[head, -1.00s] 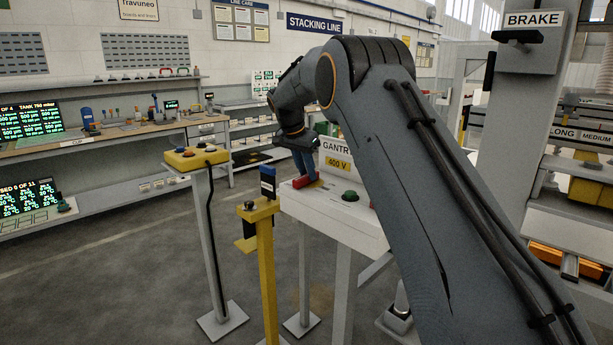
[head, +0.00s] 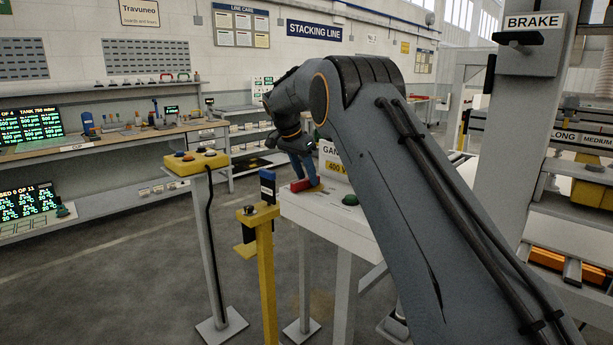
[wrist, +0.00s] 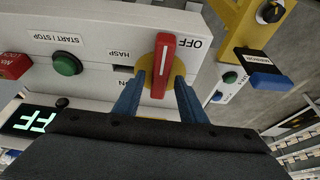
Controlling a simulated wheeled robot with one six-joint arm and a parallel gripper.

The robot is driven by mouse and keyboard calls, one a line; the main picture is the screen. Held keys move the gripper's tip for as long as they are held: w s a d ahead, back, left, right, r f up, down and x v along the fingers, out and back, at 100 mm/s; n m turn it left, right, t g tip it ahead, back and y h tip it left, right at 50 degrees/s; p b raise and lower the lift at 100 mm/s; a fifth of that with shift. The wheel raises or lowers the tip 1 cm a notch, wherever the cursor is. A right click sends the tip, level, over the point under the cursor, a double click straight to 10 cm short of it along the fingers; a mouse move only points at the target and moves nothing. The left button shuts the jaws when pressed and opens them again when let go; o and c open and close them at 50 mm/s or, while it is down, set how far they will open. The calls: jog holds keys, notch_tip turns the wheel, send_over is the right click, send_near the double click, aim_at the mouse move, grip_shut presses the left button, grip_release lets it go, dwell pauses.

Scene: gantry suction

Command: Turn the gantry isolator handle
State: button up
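The isolator handle (wrist: 163,65) is a red bar with a white stripe on a yellow disc, on a pale panel (wrist: 110,25). In the wrist view its stripe end is beside the word OFF, and ON is printed at the other side. My gripper (wrist: 160,78) has its blue fingers on both sides of the handle, with yellow disc showing between, so it looks open around it. In the head view the gripper (head: 303,168) is over the red handle (head: 305,184) on the white box, and its fingers partly hide it.
A green START/STOP button (wrist: 67,63) sits on the same panel, which is marked HASP. A yellow post (head: 264,265) with a key switch stands left of the box. A yellow button box (head: 195,162) stands further left. The BRAKE column (head: 525,110) is at right.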

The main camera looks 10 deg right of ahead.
aim_at(299, 181)
jog(key=shift+b+v, duration=0.75)
jog(key=shift+v, duration=3.2)
